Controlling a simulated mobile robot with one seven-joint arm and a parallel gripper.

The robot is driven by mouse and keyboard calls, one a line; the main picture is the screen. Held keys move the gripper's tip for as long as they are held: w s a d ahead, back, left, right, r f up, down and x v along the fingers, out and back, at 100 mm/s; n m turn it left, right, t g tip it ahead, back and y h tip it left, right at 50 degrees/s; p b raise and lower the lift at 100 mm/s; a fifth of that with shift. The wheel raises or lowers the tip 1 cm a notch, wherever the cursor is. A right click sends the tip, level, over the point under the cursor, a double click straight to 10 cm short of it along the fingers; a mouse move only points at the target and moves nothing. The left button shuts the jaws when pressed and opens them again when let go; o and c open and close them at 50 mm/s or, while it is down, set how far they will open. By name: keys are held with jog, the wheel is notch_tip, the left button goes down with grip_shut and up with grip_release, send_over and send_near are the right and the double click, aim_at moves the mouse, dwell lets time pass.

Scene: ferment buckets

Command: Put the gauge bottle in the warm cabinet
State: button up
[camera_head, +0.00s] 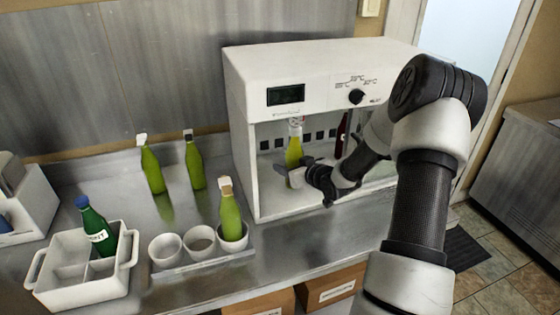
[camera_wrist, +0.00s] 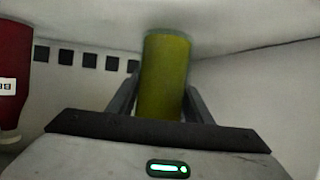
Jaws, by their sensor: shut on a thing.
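The warm cabinet (camera_head: 247,175) is a white box with an open front, a dark display and a knob, standing at the back of the counter. My gripper (camera_head: 293,177) reaches into its opening and is shut on a yellow-green bottle (camera_head: 294,152) with a pale top, which I take to be the gauge bottle. The bottle looks upright inside the cabinet, left of the middle. In the wrist view the bottle (camera_wrist: 165,75) stands between my fingers (camera_wrist: 160,105). Its base is hidden, so I cannot tell whether it touches the floor.
A dark red bottle (camera_head: 341,135) stands inside the cabinet to the right; it also shows in the wrist view (camera_wrist: 14,75). Two green bottles (camera_head: 152,170) (camera_head: 194,165) stand at the back left. Another (camera_head: 231,215) sits in a cup holder (camera_head: 185,264). A white crate (camera_head: 85,297) holds a blue-capped bottle (camera_head: 96,230).

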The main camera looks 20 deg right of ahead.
aim_at(295, 150)
jog(key=shift+w+a+r, duration=0.1)
jog(key=shift+w+a, duration=0.05)
jog(key=shift+w, duration=0.5)
jog(key=shift+w+a+r, duration=0.1)
jog(key=shift+w, duration=0.5)
jog(key=x, duration=0.3)
jog(key=shift+w, duration=0.15)
jog(key=shift+f, duration=0.25)
jog(key=shift+f, duration=0.1)
jog(key=shift+f, duration=0.15)
jog(key=o, duration=1.6)
jog(key=shift+o, duration=0.2)
jog(key=shift+r+p, duration=0.3)
jog(key=shift+r, duration=0.05)
jog(key=v, duration=1.2)
jog(key=shift+f, duration=0.25)
